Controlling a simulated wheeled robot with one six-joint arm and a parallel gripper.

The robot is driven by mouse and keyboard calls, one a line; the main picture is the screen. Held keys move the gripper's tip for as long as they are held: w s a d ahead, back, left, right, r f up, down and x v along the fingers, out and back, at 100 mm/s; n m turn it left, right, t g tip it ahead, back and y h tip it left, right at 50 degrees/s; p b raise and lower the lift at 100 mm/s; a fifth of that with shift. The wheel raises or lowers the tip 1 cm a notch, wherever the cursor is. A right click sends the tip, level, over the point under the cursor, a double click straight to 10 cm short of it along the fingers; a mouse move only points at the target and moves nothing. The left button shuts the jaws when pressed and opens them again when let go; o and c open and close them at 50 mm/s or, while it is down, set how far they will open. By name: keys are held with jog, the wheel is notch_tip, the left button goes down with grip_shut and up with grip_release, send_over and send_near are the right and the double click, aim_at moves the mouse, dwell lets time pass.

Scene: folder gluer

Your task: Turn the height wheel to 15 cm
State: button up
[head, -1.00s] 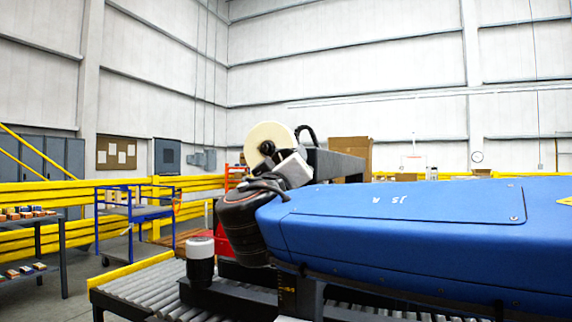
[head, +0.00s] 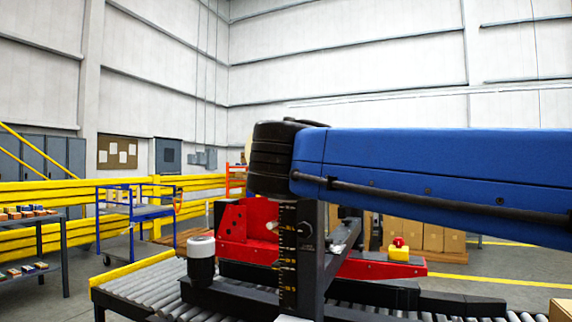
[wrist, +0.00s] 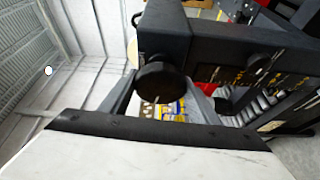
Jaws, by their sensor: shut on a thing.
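In the wrist view, the height wheel, a dark round knob (wrist: 158,80), sits between the grey fingers of my gripper (wrist: 163,92). The gripper is shut on it. A dark beam (wrist: 225,48) runs beside and above the wheel. In the head view, my blue arm crosses the right side and its black wrist hides the gripper and wheel. A black upright post with a yellow-marked scale (head: 288,262) stands below the wrist; its marks are too small to read surely. Part of a scale (wrist: 232,78) also shows in the wrist view.
A roller conveyor (head: 150,290) runs below with a white-topped black cylinder (head: 201,262) on it. Red machine parts (head: 245,222) stand behind the post. A yellow box with a red button (head: 399,250) is at right. A blue cart (head: 135,215) stands far left.

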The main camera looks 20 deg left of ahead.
jog(key=n+g, duration=0.1)
jog(key=n, duration=0.1)
jog(key=n+g+h, duration=0.1)
jog(key=n, duration=0.2)
jog(key=shift+f+h, duration=0.15)
jog(key=shift+h, duration=0.15)
jog(key=n+g+h, duration=0.1)
jog(key=n, duration=0.2)
jog(key=shift+n+h, duration=1)
jog(key=shift+n, duration=0.2)
jog(key=n+h, duration=0.2)
jog(key=n, duration=0.1)
jog(key=shift+f+n+g+h, duration=0.1)
jog(key=shift+n+g+h, duration=0.2)
jog(key=shift+n+g, duration=0.1)
jog(key=n+h, duration=0.2)
jog(key=n, duration=0.1)
jog(key=shift+d, duration=0.2)
jog(key=shift+n+h, duration=0.3)
jog(key=o, duration=1.1)
jog(key=shift+c, duration=0.2)
